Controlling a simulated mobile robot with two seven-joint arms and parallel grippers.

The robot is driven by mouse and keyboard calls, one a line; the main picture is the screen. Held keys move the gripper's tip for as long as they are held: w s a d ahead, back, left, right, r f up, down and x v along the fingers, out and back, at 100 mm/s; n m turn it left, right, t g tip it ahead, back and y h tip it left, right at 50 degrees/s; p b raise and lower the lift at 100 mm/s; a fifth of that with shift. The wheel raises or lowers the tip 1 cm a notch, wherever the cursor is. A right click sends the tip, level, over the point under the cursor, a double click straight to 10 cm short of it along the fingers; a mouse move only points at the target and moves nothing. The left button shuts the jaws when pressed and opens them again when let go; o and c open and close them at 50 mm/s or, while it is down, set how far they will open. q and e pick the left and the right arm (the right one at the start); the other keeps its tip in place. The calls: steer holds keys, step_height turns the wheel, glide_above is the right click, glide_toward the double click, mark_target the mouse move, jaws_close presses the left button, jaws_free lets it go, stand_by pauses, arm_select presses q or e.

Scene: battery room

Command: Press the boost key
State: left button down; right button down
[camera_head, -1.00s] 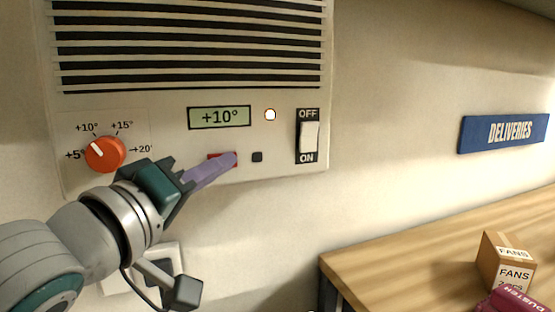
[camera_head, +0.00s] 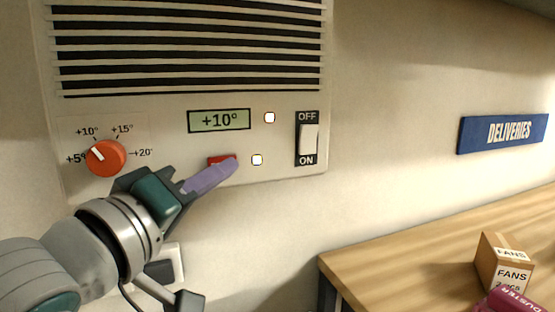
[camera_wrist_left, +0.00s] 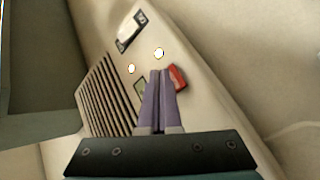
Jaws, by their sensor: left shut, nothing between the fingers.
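The red key (camera_head: 219,160) is on the lower part of the cream wall unit (camera_head: 175,150), below the display, which reads +10°. My left gripper covers part of it and its lettering. My left gripper (camera_head: 235,163) is shut and empty, its purple fingertips just in front of the key's lower right. In the left wrist view the fingertips (camera_wrist_left: 160,72) lie beside the red key (camera_wrist_left: 179,77); I cannot tell whether they touch it. My right gripper is not in view.
A rocker switch (camera_head: 309,138) and a lit round lamp (camera_head: 269,118) are to the right. A wooden table (camera_head: 400,255) with a FANS box (camera_head: 503,264) and a maroon item (camera_head: 508,301) stands lower right.

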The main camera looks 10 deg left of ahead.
arm_select(q)
steer(key=s+d, duration=0.1)
steer(key=s, duration=0.1)
steer(key=s+d+p, duration=0.1)
steer(key=s, duration=0.1)
steer(key=shift+d, duration=0.4)
stand_by(0.6)
steer(key=s+a+f+m+g+y+p, duration=0.3)
steer(key=s+a+f+m+g+p, duration=0.15)
steer(key=s+f+g, duration=0.35)
steer(key=s+a+m+g+p, duration=0.1)
steer(key=s+m+g+p, duration=0.5)
steer(key=s, duration=1)
step_height(320, 180, up, 36)
steer(key=n+p, duration=0.1)
steer(key=p, duration=3.3)
steer(key=shift+w+g+y, duration=0.15)
steer(key=shift+g+y, duration=0.25)
